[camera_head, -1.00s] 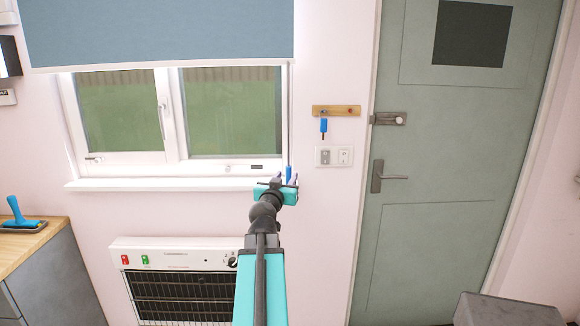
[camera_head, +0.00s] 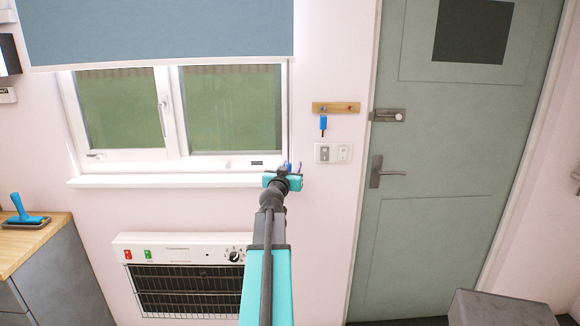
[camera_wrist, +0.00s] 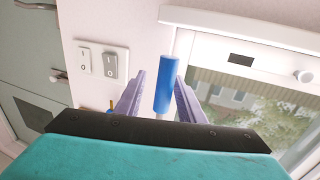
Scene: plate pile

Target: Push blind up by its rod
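The blue-grey blind (camera_head: 160,30) hangs over the upper part of the window, its lower edge just above the panes. The rod's blue grip (camera_wrist: 163,84) stands nearly upright in the wrist view, between the two purple fingers of my gripper (camera_wrist: 160,90). The fingers are apart, with a gap visible on the left of the grip. In the head view my gripper (camera_head: 285,169) is at the right end of the window sill, where the blue grip is mostly hidden. The upper rod cannot be made out.
A white sill (camera_head: 170,181) runs below the window, with a heater (camera_head: 180,247) underneath. Light switches (camera_head: 333,153) and a wooden hook rail (camera_head: 336,108) with a blue item are on the wall to the right. A green door (camera_head: 440,150) stands further right.

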